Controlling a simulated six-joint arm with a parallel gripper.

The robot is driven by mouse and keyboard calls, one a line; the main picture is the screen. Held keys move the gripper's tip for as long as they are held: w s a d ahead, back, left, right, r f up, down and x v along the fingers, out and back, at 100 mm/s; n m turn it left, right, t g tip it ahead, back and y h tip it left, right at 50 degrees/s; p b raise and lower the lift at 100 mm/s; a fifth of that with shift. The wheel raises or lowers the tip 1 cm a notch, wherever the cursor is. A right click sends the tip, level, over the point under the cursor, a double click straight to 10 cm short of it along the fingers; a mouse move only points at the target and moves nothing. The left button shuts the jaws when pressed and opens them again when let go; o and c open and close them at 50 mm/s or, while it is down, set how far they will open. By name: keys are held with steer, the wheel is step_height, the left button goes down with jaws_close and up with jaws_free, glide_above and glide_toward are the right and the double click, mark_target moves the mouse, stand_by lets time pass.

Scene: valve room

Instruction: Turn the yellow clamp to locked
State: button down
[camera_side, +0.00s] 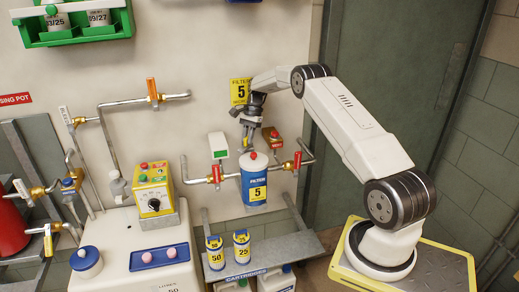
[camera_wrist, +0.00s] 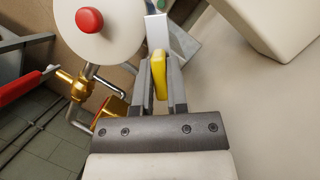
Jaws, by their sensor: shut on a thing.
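My gripper (camera_side: 246,138) points down just above and behind the filter housing (camera_side: 254,178) in the side view. In the wrist view my gripper (camera_wrist: 161,72) has its two fingers on either side of the yellow clamp (camera_wrist: 159,76) and is shut on it. The clamp stands upright between the fingers, its long side running away from the wrist. The filter housing's pale round top with a red knob (camera_wrist: 90,20) is just left of the fingers. In the side view the clamp is too small to tell clearly, and I cannot read its locked mark.
Pipes with red-handled valves (camera_side: 216,173) (camera_side: 298,161) flank the housing; a red handle (camera_wrist: 22,86) and brass fitting (camera_wrist: 76,84) show at left in the wrist view. A shelf (camera_side: 290,250) with cartridges (camera_side: 215,253) (camera_side: 242,246) is below. A yellow control box (camera_side: 152,190) stands left.

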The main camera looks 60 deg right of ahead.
mark_target(246, 138)
steer(key=shift+n, duration=0.3)
steer(key=shift+d, duration=0.1)
steer(key=c, duration=0.6)
jaws_free()
steer(key=shift+c, duration=0.2)
steer(key=shift+r, duration=0.1)
steer(key=shift+s+r, duration=0.15)
steer(key=shift+r, duration=1.55)
steer(key=s+a+r, duration=0.6)
steer(key=s+r, duration=0.3)
steer(key=s, duration=0.3)
steer(key=shift+a+r, duration=0.2)
steer(key=shift+a, duration=0.15)
